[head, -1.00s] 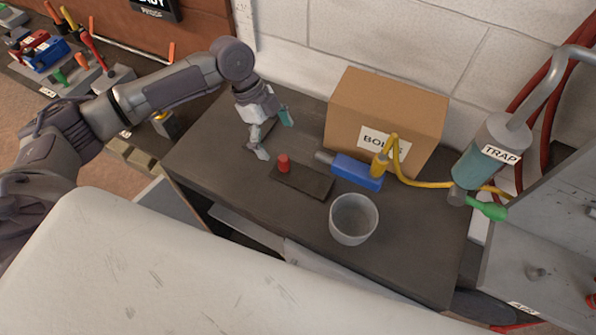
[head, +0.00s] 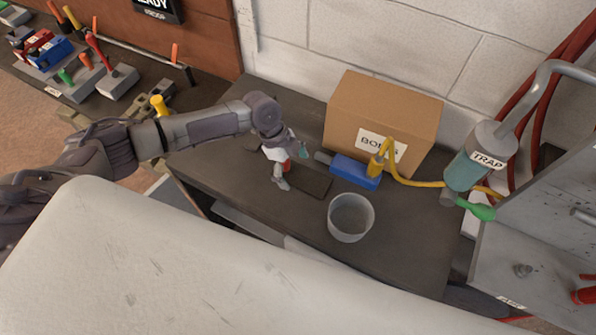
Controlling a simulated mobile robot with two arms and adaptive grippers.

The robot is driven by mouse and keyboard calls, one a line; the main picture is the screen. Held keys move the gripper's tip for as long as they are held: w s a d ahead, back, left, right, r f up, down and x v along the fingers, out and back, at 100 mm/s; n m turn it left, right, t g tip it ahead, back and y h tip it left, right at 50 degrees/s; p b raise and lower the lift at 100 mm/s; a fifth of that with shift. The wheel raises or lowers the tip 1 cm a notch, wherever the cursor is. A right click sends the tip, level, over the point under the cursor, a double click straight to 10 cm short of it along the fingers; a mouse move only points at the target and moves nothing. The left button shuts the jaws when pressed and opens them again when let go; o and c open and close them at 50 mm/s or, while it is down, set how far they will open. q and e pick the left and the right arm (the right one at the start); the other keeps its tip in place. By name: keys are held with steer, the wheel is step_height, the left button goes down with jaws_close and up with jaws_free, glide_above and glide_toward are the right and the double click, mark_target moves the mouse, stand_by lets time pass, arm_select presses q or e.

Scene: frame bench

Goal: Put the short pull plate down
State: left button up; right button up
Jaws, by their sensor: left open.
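My right gripper is not in view.
A blue block (head: 354,172) with a yellow hose lies just right of the plate, before a cardboard box (head: 383,112). A grey cup (head: 350,222) stands in front. A trap canister (head: 474,165) is at right. The front-left bench top is clear.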

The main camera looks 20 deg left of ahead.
arm_select(q)
steer(key=c, duration=1.9)
steer(key=shift+o, duration=0.2)
steer(key=shift+r, duration=0.1)
